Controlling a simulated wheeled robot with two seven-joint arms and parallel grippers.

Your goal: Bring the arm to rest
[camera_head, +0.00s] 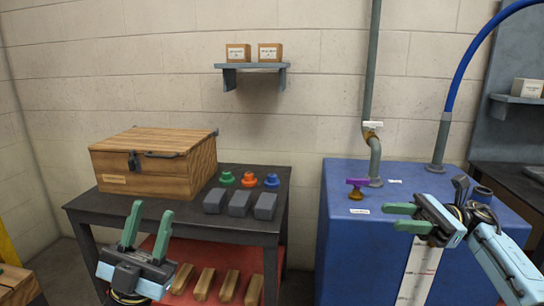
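My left gripper (152,208) is at the lower left, in front of the dark table, with its green fingers pointing up. Its fingers are apart with nothing between them. My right gripper (390,217) is at the right, in front of or over the blue cabinet, with its fingers pointing left. They are also apart and hold nothing. My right arm comes in from the lower right; most of the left arm is out of view.
The dark table (262,184) bears a wooden chest (150,165), green (227,178), red (249,180) and blue (272,181) knobbed pieces, and grey blocks (240,203). Wooden bars (229,286) lie below. The blue cabinet (350,240) has a purple-handled valve (357,188) and pipes.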

